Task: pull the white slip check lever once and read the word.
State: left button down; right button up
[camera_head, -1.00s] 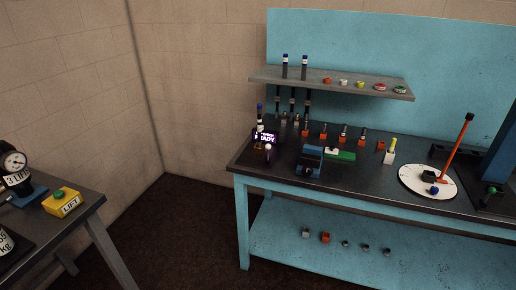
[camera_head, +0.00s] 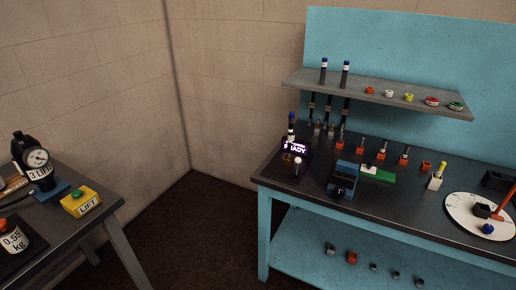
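The white slip check lever, with a round white knob (camera_head: 298,161), stands at the near left end of the blue workbench, in front of a small dark display (camera_head: 293,147). The display has a purple-lit word that looks like "READY", its first letters partly covered. A blue device (camera_head: 343,180) sits to the right of the lever, with a green and white block (camera_head: 378,174) beside it. Neither of my grippers shows in the head view.
The blue workbench (camera_head: 400,217) has a grey shelf (camera_head: 380,93) with hoses and coloured rings above it. A round white dial plate (camera_head: 478,217) lies at the right. A second table at the left holds a gauge (camera_head: 38,158) and a yellow LIFT button box (camera_head: 80,202). Dark floor lies between the tables.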

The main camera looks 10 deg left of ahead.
aim_at(298, 160)
jog(key=u, duration=0.05)
jog(key=i, duration=0.85)
jog(key=z, duration=0.55)
